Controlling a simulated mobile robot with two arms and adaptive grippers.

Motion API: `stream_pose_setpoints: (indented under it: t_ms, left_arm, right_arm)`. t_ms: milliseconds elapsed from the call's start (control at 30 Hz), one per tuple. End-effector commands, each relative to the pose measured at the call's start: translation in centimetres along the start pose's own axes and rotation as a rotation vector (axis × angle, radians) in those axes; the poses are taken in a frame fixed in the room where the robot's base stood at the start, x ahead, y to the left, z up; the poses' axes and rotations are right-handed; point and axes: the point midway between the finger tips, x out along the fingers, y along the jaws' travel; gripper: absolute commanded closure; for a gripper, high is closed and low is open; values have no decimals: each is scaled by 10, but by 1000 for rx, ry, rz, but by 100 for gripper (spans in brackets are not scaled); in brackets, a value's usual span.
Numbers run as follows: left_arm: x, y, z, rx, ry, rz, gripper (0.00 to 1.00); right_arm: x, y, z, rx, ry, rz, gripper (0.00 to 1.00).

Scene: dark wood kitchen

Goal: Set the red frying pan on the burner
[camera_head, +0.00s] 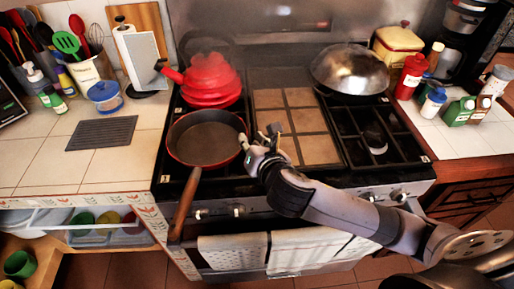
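The red frying pan (204,137), dark inside with a red rim, is at the front left of the stove (335,175), over the front left burner. Its brown handle points toward me and sticks out past the stove's front edge. The pan hides the burner below it, and I cannot tell whether it rests fully flat. My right gripper (260,136) is just right of the pan's rim, its fingers spread and nothing seen between them. I cannot tell whether a fingertip touches the rim. My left gripper is not in view.
A red kettle (210,79) stands directly behind the pan. A domed metal lid or wok (350,70) is at the back right burner. Tan tiles (291,112) cover the stove's middle. Towels (300,249) hang in front. The left counter has free room near the dark mat (101,133).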

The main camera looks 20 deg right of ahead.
Motion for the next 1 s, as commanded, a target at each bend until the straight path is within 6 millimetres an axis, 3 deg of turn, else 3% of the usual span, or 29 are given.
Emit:
stream_pose_setpoints:
  t_ms: [100, 300, 1000]
  left_arm:
    - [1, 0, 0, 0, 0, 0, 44]
    - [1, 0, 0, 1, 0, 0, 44]
    - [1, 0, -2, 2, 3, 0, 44]
  right_arm:
    - [-23, 0, 0, 0, 2, 2, 75]
    - [-44, 0, 0, 0, 1, 1, 75]
    - [-47, 0, 0, 1, 0, 1, 75]
